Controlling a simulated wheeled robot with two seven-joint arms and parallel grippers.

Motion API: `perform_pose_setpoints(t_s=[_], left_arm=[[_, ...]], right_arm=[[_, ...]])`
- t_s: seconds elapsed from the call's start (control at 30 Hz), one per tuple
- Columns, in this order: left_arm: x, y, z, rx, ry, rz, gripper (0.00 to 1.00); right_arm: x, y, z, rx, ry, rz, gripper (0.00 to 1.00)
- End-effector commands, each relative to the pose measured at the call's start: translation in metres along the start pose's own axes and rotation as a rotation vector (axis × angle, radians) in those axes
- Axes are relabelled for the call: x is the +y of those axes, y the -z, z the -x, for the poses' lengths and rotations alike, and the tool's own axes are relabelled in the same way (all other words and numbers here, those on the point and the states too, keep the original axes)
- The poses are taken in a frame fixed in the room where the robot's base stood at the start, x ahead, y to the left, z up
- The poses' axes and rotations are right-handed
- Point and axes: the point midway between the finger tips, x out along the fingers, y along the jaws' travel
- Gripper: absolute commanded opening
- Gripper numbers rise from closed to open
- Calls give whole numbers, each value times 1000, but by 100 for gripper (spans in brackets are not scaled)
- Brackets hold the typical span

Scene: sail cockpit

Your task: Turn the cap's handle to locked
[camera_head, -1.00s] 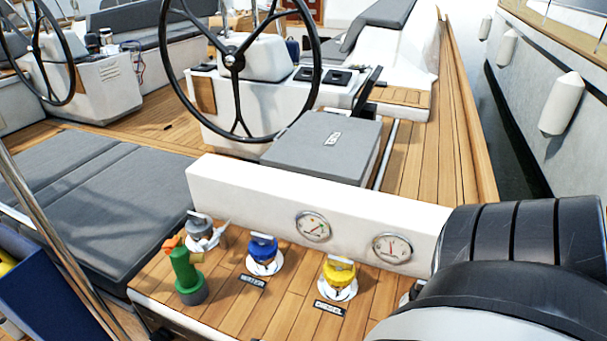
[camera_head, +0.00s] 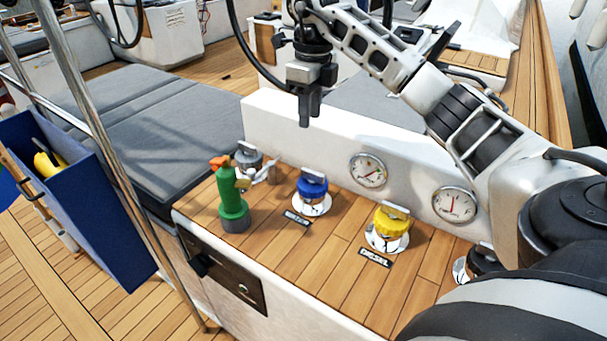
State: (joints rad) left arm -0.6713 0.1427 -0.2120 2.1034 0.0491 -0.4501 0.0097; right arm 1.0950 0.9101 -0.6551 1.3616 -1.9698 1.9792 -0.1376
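Several capped deck fittings stand in a row on the teak ledge. A blue cap (camera_head: 312,187) with a handle on top sits on a shiny fitting in the middle. A yellow cap (camera_head: 391,221) with a raised handle sits to its right. A grey cap (camera_head: 247,157) is at the left, behind a green bottle. Another dark cap (camera_head: 484,262) is partly hidden by my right arm. I cannot tell which way the handles are set. My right gripper (camera_head: 305,118) points down in the air above and behind the blue cap, apart from it. Its fingers look close together, with their gap unclear. My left gripper is out of view.
A green bottle with an orange top (camera_head: 233,203) stands on the ledge's left end. Two gauges (camera_head: 368,171) are on the white wall behind the caps. A steel pole (camera_head: 110,170) and a blue bin (camera_head: 85,200) stand at the left.

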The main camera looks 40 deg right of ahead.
Motion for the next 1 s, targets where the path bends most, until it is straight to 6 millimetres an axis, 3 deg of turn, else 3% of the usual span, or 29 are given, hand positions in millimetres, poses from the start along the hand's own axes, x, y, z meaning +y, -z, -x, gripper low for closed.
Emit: perform_pose_setpoints(t_s=[0.17,0.7,1.0], left_arm=[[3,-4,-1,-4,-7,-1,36],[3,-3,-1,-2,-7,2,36],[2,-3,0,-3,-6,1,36]], right_arm=[[-10,10,-8,31,24,-24,32],[-10,11,-117,27,18,-20,32],[-11,11,-150,25,20,-20,32]])
